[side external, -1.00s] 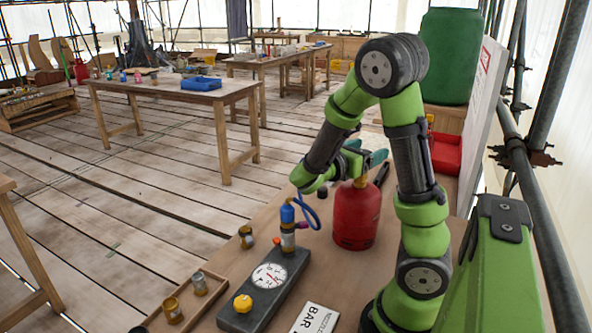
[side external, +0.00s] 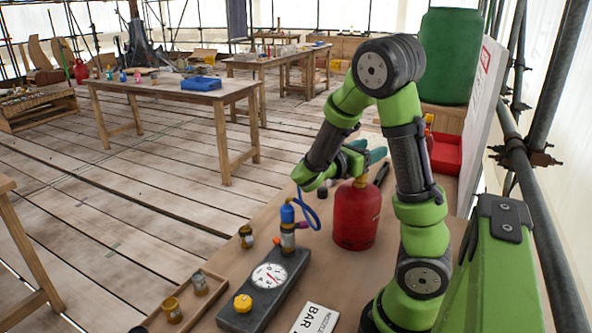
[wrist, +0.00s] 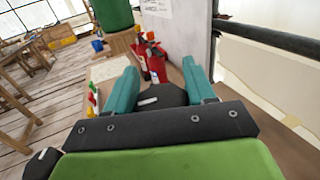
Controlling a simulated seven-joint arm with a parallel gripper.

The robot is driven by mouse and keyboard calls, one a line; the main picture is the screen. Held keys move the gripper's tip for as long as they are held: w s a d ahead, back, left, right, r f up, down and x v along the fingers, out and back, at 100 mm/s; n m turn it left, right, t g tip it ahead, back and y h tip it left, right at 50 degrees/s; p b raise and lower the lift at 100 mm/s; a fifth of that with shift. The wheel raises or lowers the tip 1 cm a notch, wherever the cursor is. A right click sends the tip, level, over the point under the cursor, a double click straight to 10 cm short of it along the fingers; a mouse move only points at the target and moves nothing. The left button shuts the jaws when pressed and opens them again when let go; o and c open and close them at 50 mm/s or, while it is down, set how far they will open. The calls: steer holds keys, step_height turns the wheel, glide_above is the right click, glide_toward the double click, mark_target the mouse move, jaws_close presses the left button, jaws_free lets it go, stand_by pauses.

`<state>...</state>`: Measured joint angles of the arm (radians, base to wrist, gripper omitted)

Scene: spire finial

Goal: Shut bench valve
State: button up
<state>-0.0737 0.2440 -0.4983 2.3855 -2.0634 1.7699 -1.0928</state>
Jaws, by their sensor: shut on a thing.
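My gripper (side external: 374,157) reaches over the bench beside the top of a red gas cylinder (side external: 356,218). In the wrist view its two teal fingers (wrist: 160,78) are closed on the sides of a black knob (wrist: 163,96) with a white mark. The knob's lower part is hidden behind the gripper body, and it cannot be made out in the side view. The cylinder has a brass-coloured top (side external: 361,181), partly hidden by my arm. A blue hose (side external: 308,212) and a blue-topped fitting (side external: 288,220) stand near it, at the end of a dark gauge block (side external: 265,290).
The gauge block carries a white dial (side external: 269,276) and a yellow knob (side external: 242,303). A wooden tray (side external: 183,302) with small jars lies at the front left. A red bin (side external: 446,154) and a green drum (side external: 447,57) are behind. Scaffold poles (side external: 517,150) run along the right.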

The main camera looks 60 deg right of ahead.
steer(key=shift+m+g, duration=0.3)
steer(key=shift+g, duration=0.1)
steer(key=m+g+y, duration=0.2)
steer(key=g, duration=0.1)
steer(key=m+g+y, duration=0.1)
steer(key=shift+s+a, duration=0.2)
steer(key=shift+a, duration=0.05)
steer(key=shift+s+a+m+g+y, duration=0.1)
steer(key=shift+a+m+g+y, duration=0.05)
steer(key=shift+m+g+y, duration=0.9)
steer(key=shift+s+a+m+g+y, duration=0.1)
steer(key=shift+m+g+y, duration=0.7)
steer(key=shift+y, duration=0.35)
steer(key=o, duration=0.9)
steer(key=shift+o, duration=0.2)
steer(key=shift+r, duration=0.1)
